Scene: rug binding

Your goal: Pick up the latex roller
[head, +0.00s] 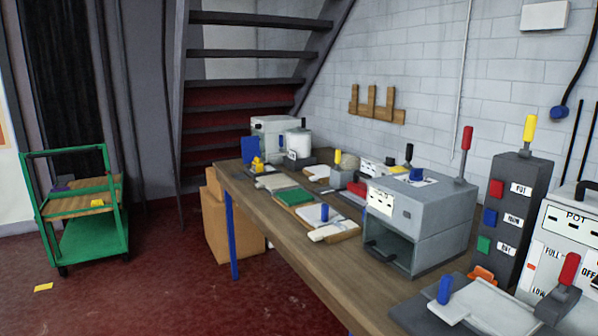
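I cannot single out the latex roller for sure. A pale object (330,232) lies at the front edge of the wooden workbench (300,257), beside a white pad with an upright blue piece (325,212); it is too small to tell whether this is the roller. Other small tools and pads lie farther back on the bench. Neither of my grippers is in view.
A grey box machine (420,205) with an open front and a dark switch tower (510,205) crowd the bench's right part. A green cart (85,205) stands left, cardboard boxes (230,230) beneath the bench's far end. The red floor between is mostly clear.

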